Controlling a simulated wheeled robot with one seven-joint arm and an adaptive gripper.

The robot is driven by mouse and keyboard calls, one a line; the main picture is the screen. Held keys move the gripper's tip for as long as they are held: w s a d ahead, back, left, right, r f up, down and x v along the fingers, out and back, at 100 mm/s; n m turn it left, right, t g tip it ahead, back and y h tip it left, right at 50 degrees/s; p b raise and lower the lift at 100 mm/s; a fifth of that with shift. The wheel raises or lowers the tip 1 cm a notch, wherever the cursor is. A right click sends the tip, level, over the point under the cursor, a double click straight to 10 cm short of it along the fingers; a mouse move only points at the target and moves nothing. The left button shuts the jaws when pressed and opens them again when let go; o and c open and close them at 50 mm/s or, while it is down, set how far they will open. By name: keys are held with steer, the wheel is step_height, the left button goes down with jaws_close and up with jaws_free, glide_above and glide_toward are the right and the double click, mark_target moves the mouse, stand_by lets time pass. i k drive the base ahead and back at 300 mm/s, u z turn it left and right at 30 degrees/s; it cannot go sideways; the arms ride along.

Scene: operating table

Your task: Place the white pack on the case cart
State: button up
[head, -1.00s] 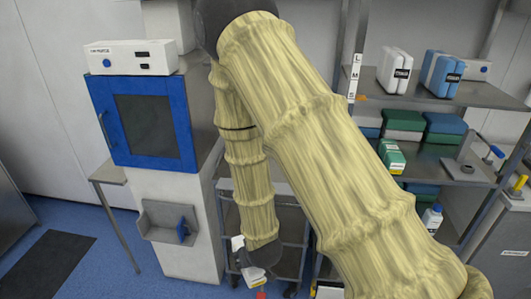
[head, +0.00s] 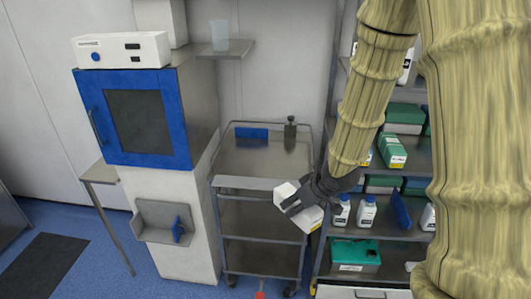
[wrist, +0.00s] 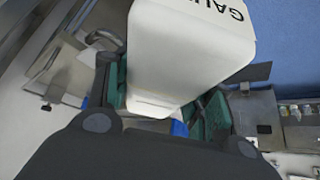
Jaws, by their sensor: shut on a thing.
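The white pack (head: 306,219) is held in my gripper (head: 297,204), in front of the right side of the case cart. The wrist view shows the pack (wrist: 188,50) large between the teal finger pads, with dark letters that read in part "GAU". My gripper is shut on it. The case cart (head: 262,163) is a grey metal trolley with a top tray and lower shelves, standing between the blue-doored cabinet and the shelving. The pack is in the air, apart from the cart's top tray.
On the cart's top lie a blue item (head: 251,133) at the back and a dark upright item (head: 290,130). The cart's front and middle top are bare. The blue-doored cabinet (head: 145,122) stands left. Shelving with white bottles (head: 366,212) and green packs (head: 391,150) stands right.

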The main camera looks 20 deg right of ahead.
mark_target(266, 152)
steer(key=i, duration=0.9)
